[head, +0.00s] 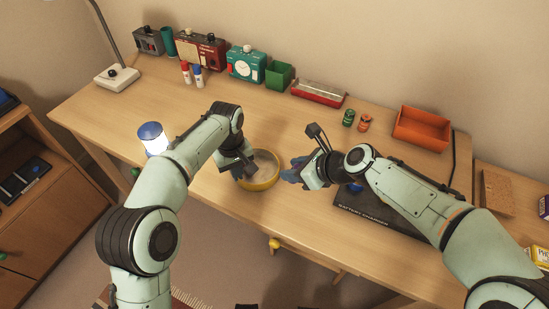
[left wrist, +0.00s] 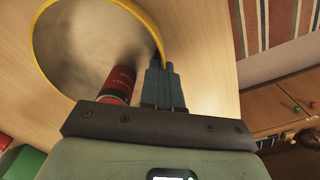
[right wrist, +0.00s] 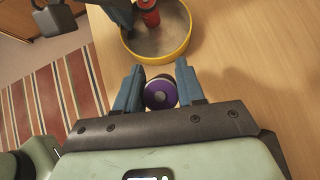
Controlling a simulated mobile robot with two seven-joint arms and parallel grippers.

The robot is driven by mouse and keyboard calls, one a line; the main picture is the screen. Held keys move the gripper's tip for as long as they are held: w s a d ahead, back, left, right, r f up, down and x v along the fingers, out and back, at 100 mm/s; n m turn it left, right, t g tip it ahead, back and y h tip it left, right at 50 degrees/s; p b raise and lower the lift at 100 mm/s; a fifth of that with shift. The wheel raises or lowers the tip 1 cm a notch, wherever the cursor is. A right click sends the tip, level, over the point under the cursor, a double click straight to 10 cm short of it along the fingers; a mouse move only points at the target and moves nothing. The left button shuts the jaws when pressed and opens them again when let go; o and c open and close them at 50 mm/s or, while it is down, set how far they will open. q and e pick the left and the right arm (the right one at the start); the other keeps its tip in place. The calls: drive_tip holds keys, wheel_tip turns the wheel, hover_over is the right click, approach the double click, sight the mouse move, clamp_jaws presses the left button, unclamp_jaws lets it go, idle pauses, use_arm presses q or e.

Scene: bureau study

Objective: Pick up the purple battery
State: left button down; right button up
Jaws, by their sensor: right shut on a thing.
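The purple battery (right wrist: 160,93) is held end-on between the two blue fingers of my right gripper (right wrist: 160,88). In the head view, my right gripper (head: 292,176) is just right of the yellow-rimmed bowl (head: 263,187), above the desk; the battery itself is hard to make out there. My left gripper (head: 243,172) is at the bowl's left side. In the left wrist view, the left fingers (left wrist: 166,85) are together with nothing seen between them. A red battery (left wrist: 118,84) is beside them at the bowl; it also shows in the right wrist view (right wrist: 150,14).
A black battery charger (head: 370,212) lies on the desk under my right arm. An orange tray (head: 421,129), a red tray (head: 318,93), a green box (head: 279,75) and small green and orange items (head: 349,118) stand toward the back. Bare desk lies behind the bowl.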

drive_tip(key=s+d+r+g+h, duration=0.2)
drive_tip(key=s+d, duration=0.6)
drive_tip(key=d, duration=0.3)
drive_tip(key=shift+d+h, duration=0.15)
drive_tip(key=shift+h, duration=0.25)
use_arm(q)
drive_tip(key=c, duration=1.3)
unclamp_jaws()
wheel_tip(320, 180, up, 12)
drive_tip(key=shift+r, duration=0.1)
